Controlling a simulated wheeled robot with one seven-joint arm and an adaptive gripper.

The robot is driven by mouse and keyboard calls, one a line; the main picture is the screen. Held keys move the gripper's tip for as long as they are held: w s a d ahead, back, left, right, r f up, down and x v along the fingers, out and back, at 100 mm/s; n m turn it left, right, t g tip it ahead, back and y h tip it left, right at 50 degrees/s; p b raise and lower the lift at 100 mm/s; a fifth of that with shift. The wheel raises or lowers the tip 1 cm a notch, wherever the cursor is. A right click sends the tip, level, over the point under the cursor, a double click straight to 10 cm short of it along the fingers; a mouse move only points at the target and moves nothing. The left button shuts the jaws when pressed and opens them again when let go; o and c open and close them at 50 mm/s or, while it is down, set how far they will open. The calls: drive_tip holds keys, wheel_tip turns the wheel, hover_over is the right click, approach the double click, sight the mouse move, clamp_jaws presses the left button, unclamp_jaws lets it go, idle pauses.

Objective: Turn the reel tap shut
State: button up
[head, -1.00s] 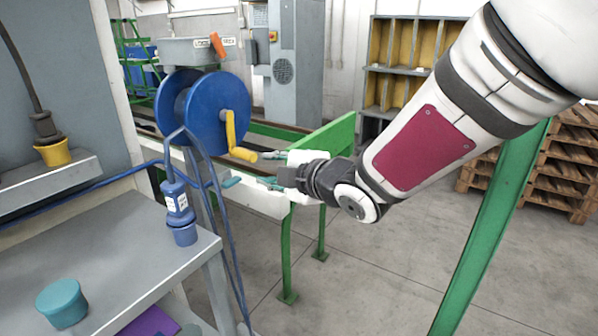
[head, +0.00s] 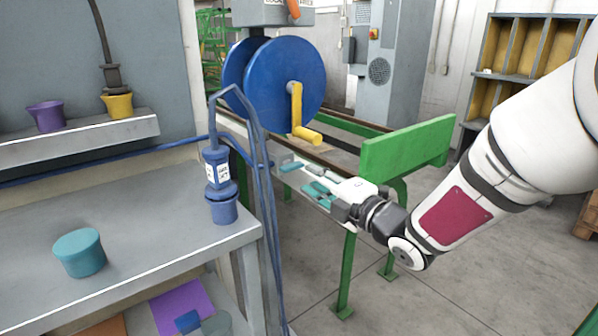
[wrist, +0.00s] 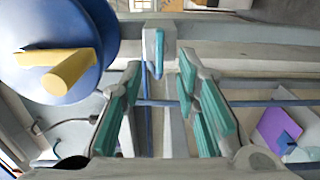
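The reel tap's teal lever (head: 291,167) sits on a pale grey block below the blue reel (head: 298,92) in the head view. In the wrist view the lever (wrist: 159,52) points toward me, its near end between and just beyond my fingertips. My gripper (head: 312,184) is open, with teal pads apart and nothing between them. The wrist view shows both fingers of my gripper (wrist: 160,84) spread either side of the lever's line. I cannot tell whether either finger touches it.
The reel's yellow crank (head: 308,134) hangs close above my gripper. Blue hose (head: 262,180) runs down beside the grey bench (head: 150,240), left of the tap. A green frame (head: 405,147) stands to the right.

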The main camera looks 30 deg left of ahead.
sight(295, 169)
drive_tip(key=x, duration=0.7)
drive_tip(key=shift+s+b, duration=0.1)
drive_tip(key=shift+b, duration=0.2)
clamp_jaws()
